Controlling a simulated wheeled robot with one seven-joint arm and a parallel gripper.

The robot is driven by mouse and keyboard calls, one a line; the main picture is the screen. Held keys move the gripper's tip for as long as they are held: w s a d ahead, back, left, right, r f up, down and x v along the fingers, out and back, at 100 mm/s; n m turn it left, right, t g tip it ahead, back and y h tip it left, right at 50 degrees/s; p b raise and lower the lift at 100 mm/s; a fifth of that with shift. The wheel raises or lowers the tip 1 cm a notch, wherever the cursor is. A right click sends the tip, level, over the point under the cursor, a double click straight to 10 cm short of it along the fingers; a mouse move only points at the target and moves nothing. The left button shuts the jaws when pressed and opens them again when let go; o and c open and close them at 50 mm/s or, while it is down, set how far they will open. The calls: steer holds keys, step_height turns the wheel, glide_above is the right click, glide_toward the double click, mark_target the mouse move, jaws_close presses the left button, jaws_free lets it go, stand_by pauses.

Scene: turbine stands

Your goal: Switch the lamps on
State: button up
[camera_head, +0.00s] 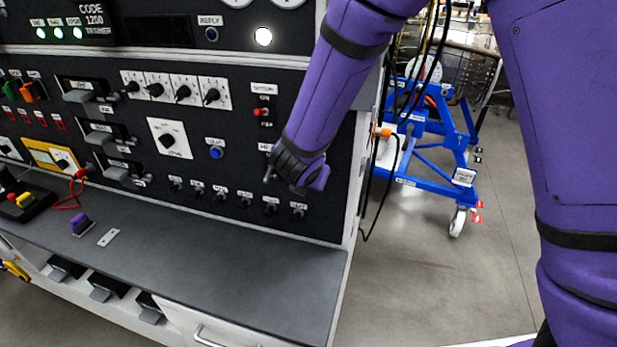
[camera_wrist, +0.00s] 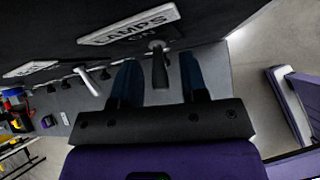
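The label reading "LAMPS ON" (camera_wrist: 130,24) is on the dark panel in the wrist view. A dark toggle lever (camera_wrist: 158,66) sticks out beside that label. My gripper (camera_wrist: 160,84) has its two dark fingers apart, one on each side of the lever. I cannot tell whether either finger touches it. In the head view my gripper (camera_head: 272,176) is at the right part of the panel, below a partly covered white label (camera_head: 265,147). The lamps lever is hidden or too small to make out there.
A second, lighter lever (camera_wrist: 88,82) with its own label stands left of my gripper in the wrist view. A row of small switches (camera_head: 220,195) runs along the panel bottom. The grey desk (camera_head: 230,275) below is mostly clear. A blue wheeled frame (camera_head: 440,150) stands right.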

steer(key=v, duration=1)
steer(key=shift+s+r, duration=0.25)
steer(key=shift+r, duration=0.05)
steer(key=shift+a, duration=0.1)
